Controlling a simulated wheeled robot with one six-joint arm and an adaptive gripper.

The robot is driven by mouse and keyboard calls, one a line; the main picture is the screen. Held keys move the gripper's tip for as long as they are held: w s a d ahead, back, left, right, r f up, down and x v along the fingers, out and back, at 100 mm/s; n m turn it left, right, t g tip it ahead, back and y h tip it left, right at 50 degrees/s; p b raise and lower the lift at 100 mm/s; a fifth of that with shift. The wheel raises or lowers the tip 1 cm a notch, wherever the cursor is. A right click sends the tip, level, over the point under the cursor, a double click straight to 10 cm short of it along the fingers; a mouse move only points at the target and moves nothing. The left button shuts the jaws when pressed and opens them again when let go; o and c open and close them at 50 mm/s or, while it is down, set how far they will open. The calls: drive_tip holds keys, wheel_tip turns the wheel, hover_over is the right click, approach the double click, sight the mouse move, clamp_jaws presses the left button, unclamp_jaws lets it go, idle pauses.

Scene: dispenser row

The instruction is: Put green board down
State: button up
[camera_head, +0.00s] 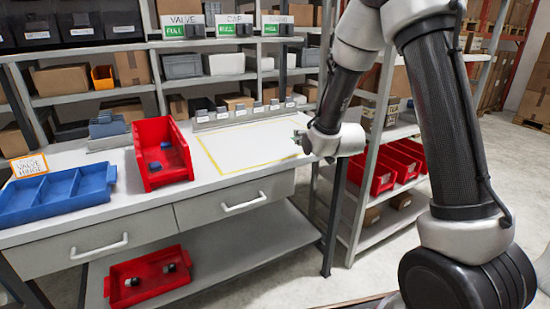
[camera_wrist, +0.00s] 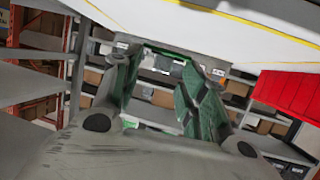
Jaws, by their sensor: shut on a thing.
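My gripper (camera_head: 306,143) is at the right end of the white workbench (camera_head: 282,162), close to its edge. In the head view only small green bits of the board (camera_head: 299,137) show, and the rest is hidden by my gripper. A yellow outlined rectangle (camera_head: 210,158) lies on the bench top just left of my gripper, with nothing on it. I cannot tell how far the board is from the bench top.
A red bin (camera_head: 140,157) with small blue parts and a blue divided tray (camera_head: 57,219) stand left on the bench. A row of small grey dispensers (camera_head: 240,114) lines the back. A red tray (camera_head: 123,297) is on the lower shelf. Shelves with red bins (camera_head: 383,178) stand right.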

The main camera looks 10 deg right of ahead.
drive_tip(key=w+a+r+n+y, duration=0.2)
drive_tip(key=w+a+r, duration=0.2)
hover_over(289, 160)
drive_tip(key=shift+g, duration=0.3)
drive_tip(key=f, duration=0.6)
drive_tip(key=shift+a+f, duration=0.2)
drive_tip(key=shift+d+f, duration=0.1)
drive_tip(key=shift+f, duration=2.25)
drive_tip(key=shift+f, duration=0.15)
drive_tip(key=o, duration=0.9)
drive_tip(key=shift+o, duration=0.2)
drive_tip(key=shift+r, duration=0.2)
